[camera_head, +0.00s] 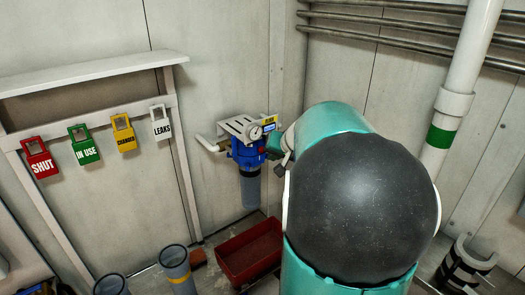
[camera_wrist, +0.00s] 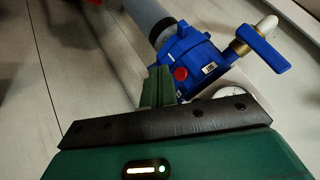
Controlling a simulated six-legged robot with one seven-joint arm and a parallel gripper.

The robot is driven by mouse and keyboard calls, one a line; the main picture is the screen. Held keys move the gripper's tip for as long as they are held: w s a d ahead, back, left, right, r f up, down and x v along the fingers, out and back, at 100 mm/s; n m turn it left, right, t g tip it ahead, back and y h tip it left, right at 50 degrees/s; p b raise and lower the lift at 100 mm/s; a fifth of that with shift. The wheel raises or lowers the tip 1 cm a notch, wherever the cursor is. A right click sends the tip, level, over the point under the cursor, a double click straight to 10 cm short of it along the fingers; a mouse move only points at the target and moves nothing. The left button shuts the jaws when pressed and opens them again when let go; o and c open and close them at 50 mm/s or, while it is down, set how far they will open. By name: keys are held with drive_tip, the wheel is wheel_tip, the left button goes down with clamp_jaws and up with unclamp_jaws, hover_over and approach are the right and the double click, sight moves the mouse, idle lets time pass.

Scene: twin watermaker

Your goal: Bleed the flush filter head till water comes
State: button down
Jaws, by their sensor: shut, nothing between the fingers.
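The flush filter's blue head (camera_head: 246,154) is mounted on a white bracket on the wall, with its grey bowl (camera_head: 250,190) hanging below. In the wrist view the blue head (camera_wrist: 200,50) fills the upper middle, with a red button (camera_wrist: 181,73) on its near face. A blue valve handle (camera_wrist: 268,52) on a brass fitting is to its right. The pressure gauge (camera_wrist: 222,91) is partly hidden by my wrist. My gripper (camera_wrist: 159,75) is shut and empty, its green fingertips just left of the red button. I cannot tell whether they touch the head. My arm hides most of the gripper in the head view.
A red bin (camera_head: 250,252) stands on the floor below the filter. Grey cylinders (camera_head: 176,266) stand to its left. Coloured tags, including a white LEAKS tag (camera_head: 160,124), hang on the left rack. A white pipe (camera_head: 458,85) with a green band runs down the right wall.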

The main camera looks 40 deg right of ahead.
drive_tip(key=shift+w, duration=0.8)
drive_tip(key=shift+w, duration=0.1)
idle(1.4)
drive_tip(key=shift+w+d, duration=0.15)
drive_tip(key=shift+w, duration=0.2)
drive_tip(key=shift+w, duration=0.45)
idle(1.6)
drive_tip(key=shift+s, duration=0.9)
drive_tip(key=shift+s, duration=0.1)
drive_tip(key=shift+s+a, duration=0.2)
drive_tip(key=shift+s, duration=1)
drive_tip(key=shift+s+a, duration=0.15)
drive_tip(key=shift+s, duration=1)
